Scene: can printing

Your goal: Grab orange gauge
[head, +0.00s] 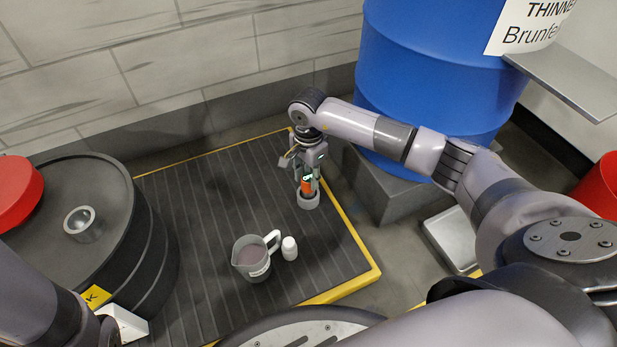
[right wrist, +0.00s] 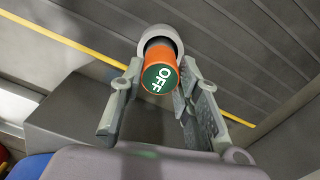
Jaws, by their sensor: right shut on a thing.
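The orange gauge (head: 307,186) is a small orange cylinder with a green top. In the right wrist view the gauge (right wrist: 160,75) shows its green end marked "OFF", and its far end is at a pale grey round holder (right wrist: 160,38). In the head view this holder (head: 308,201) is just below the gauge, over the dark platform. My right gripper (head: 306,168) points down over the gauge and is shut on it, one finger on each side. I cannot tell whether the gauge still rests in the holder. My left gripper is not in view.
A grey jug (head: 250,258) and a small white bottle (head: 289,248) stand on the ribbed, yellow-edged platform (head: 200,220). A black drum (head: 100,215) stands at left, a large blue drum (head: 430,75) behind my right arm. The platform's back left is clear.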

